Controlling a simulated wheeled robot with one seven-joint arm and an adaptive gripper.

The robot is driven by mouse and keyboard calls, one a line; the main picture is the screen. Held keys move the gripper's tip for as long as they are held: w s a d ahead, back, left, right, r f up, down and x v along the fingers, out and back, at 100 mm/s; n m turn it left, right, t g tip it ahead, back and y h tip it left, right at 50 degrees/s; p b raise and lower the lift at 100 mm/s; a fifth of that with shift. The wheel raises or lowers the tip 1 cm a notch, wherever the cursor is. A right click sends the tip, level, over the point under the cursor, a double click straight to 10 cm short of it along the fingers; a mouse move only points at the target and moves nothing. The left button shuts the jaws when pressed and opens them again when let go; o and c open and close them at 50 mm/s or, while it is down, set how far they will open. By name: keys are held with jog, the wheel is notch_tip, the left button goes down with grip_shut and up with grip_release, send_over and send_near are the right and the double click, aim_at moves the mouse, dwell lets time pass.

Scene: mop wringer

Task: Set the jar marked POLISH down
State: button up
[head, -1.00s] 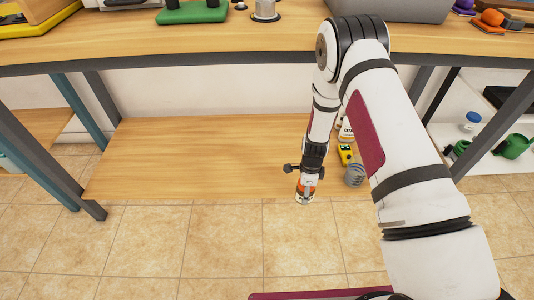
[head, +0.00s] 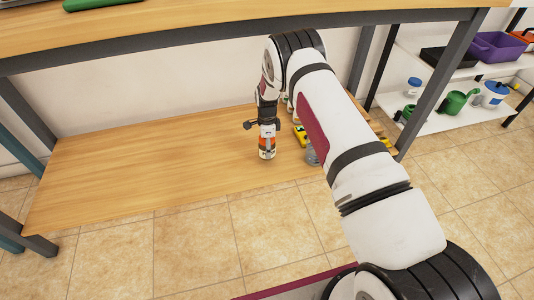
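A small jar with an orange and white band (head: 267,147) is upright at the tip of my gripper (head: 267,133); its label is too small to read. My gripper points down and appears shut on the jar's upper part. The jar is over the front part of the wooden lower shelf (head: 150,165). I cannot tell whether its base touches the board.
A yellow item (head: 300,134) and a grey round thing (head: 312,154) are to the jar's right, partly behind my arm. The shelf's left side is bare. The upper tabletop (head: 200,22) overhangs. A white rack (head: 440,115) with a green watering can (head: 453,104) stands right.

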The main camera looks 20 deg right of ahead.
jog(key=shift+w+f+b, duration=0.2)
jog(key=shift+f+b, duration=0.9)
jog(key=shift+f, duration=0.65)
jog(key=shift+f, duration=0.1)
jog(key=o, duration=1.4)
notch_tip(320, 180, up, 8)
jog(key=p, duration=0.3)
jog(key=shift+f+p, duration=0.1)
jog(key=shift+p, duration=0.2)
jog(key=shift+s, duration=0.1)
